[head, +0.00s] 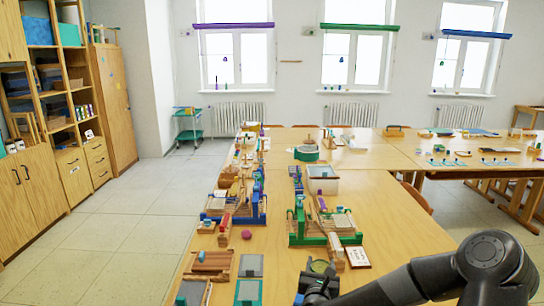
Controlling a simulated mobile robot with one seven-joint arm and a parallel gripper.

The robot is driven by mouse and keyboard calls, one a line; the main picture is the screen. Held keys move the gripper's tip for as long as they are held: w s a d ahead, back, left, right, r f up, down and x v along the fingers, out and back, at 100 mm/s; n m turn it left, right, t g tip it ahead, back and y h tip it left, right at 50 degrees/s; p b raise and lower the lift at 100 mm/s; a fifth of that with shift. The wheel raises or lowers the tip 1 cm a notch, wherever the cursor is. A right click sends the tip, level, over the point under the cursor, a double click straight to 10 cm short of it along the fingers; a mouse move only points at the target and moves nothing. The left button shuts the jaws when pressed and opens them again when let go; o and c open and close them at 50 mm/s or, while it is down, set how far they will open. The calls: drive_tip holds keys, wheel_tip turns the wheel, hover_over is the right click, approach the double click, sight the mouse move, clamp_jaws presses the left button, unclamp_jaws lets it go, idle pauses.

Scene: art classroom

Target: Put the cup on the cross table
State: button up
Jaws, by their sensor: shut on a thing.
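My gripper (316,285) is at the bottom of the head view, low over the near end of the long wooden table. It is dark and partly cut off by the frame. It is shut on a small round olive-yellow thing, which looks like the cup (319,266); its shape is mostly hidden by the gripper. The cross table (405,157) is the wooden table that runs across the far end of the long table and off to the right.
The long table (385,215) holds a blue-framed loom (262,208), a green-framed loom (297,238), a clear box (322,180) and a white card (356,257). Its right side is mostly bare. Chairs stand along the right edge. Open floor (130,235) lies left.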

drive_tip(key=shift+s+d+f+m+h, duration=0.15)
drive_tip(key=shift+s+h, duration=0.15)
drive_tip(key=shift+s, duration=0.4)
drive_tip(key=shift+s+f+m+h, duration=0.15)
drive_tip(key=shift+s+h, duration=0.15)
drive_tip(key=shift+s, duration=0.4)
drive_tip(key=shift+r, duration=0.1)
drive_tip(key=w+d+f+m+g+h, duration=0.1)
drive_tip(key=d+m+h, duration=0.1)
drive_tip(key=d, duration=1.1)
drive_tip(key=d+f+m+g+h, duration=0.1)
drive_tip(key=d+h, duration=0.1)
drive_tip(key=d, duration=1.1)
drive_tip(key=s+d+m+g+h, duration=0.1)
drive_tip(key=s+d, duration=0.3)
drive_tip(key=d, duration=0.4)
drive_tip(key=s+d+m+g+h, duration=0.1)
drive_tip(key=s+d, duration=0.3)
drive_tip(key=d, duration=0.4)
drive_tip(key=s+d+f+g+h, duration=0.1)
drive_tip(key=s+d, duration=0.3)
drive_tip(key=d, duration=0.5)
drive_tip(key=shift+m+h, duration=0.4)
drive_tip(key=shift+w+a+f, duration=0.1)
drive_tip(key=shift+f, duration=0.05)
